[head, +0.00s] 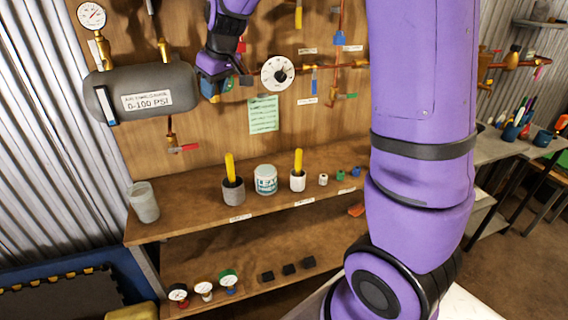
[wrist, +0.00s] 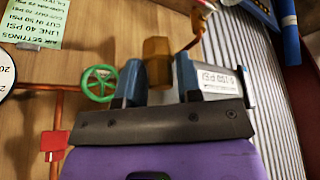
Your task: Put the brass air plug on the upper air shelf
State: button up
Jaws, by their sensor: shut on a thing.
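My gripper (head: 212,90) is up in front of the wooden board, between the grey air tank and the round white dial. In the wrist view my gripper's blue fingers (wrist: 157,82) are closed on the brass air plug (wrist: 157,62), a brown-gold block. Only a little brass shows below the fingers in the head view. The upper air shelf (head: 190,222) is the brown wooden shelf below the board, lower than my gripper. The plug is well above it and apart from it.
Gauges (head: 203,288) and black blocks sit on the lower shelf. The tank (head: 141,92) and a green handwheel (wrist: 98,83) are near my gripper.

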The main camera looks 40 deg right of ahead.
jog(key=d+x, duration=0.2)
jog(key=x, duration=1.5)
jog(key=shift+d+m, duration=0.4)
jog(key=shift+d, duration=0.1)
jog(key=shift+w+a, duration=0.1)
